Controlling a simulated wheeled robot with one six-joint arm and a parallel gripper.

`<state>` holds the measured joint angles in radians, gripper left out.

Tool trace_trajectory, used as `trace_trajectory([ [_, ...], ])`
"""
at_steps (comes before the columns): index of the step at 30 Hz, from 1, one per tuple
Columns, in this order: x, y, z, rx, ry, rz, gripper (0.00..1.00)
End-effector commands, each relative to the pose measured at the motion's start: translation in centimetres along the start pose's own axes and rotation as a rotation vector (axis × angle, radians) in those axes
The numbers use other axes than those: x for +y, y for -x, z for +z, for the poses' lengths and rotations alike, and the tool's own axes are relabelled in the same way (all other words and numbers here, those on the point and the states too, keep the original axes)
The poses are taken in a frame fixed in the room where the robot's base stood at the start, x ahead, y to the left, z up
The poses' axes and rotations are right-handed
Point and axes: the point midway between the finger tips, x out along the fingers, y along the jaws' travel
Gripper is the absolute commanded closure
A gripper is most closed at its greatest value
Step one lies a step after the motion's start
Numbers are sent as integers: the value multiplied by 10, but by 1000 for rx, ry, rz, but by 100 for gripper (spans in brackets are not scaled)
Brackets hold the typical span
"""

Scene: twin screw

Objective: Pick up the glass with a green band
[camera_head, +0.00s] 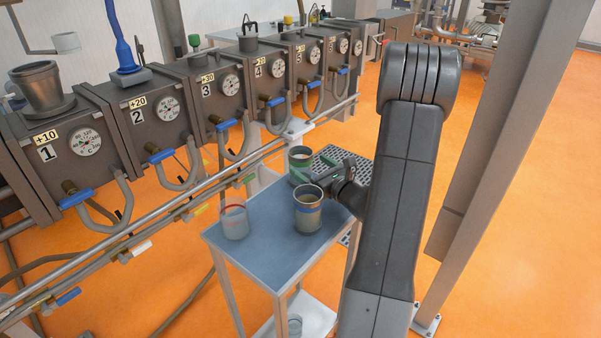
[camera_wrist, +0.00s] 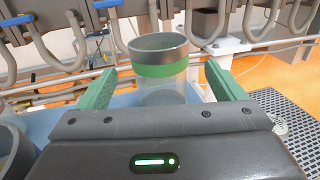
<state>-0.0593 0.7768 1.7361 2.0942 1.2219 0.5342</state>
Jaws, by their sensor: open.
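The glass with a green band (camera_head: 300,155) stands upright at the far end of the blue-topped table (camera_head: 233,262). In the wrist view the glass (camera_wrist: 160,70) is straight ahead, between the two green fingers and slightly beyond their tips. My gripper (camera_wrist: 160,85) is open and empty, with one finger on each side of the glass's line. In the head view my gripper (camera_head: 312,180) is low beside the glass, partly hidden by my arm and another glass. I cannot tell whether a finger touches it.
A red-banded glass (camera_head: 234,222) stands to the left. Numbered machine units (camera_head: 160,110) with hoses and pipes line the left.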

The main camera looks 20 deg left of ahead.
Motion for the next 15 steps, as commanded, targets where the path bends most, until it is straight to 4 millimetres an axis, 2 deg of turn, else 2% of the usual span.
trace_trajectory([
  [8, 1, -31, 1, 1, -1, 4, 11],
  [15, 1, -65, 0, -1, 0, 2, 11],
])
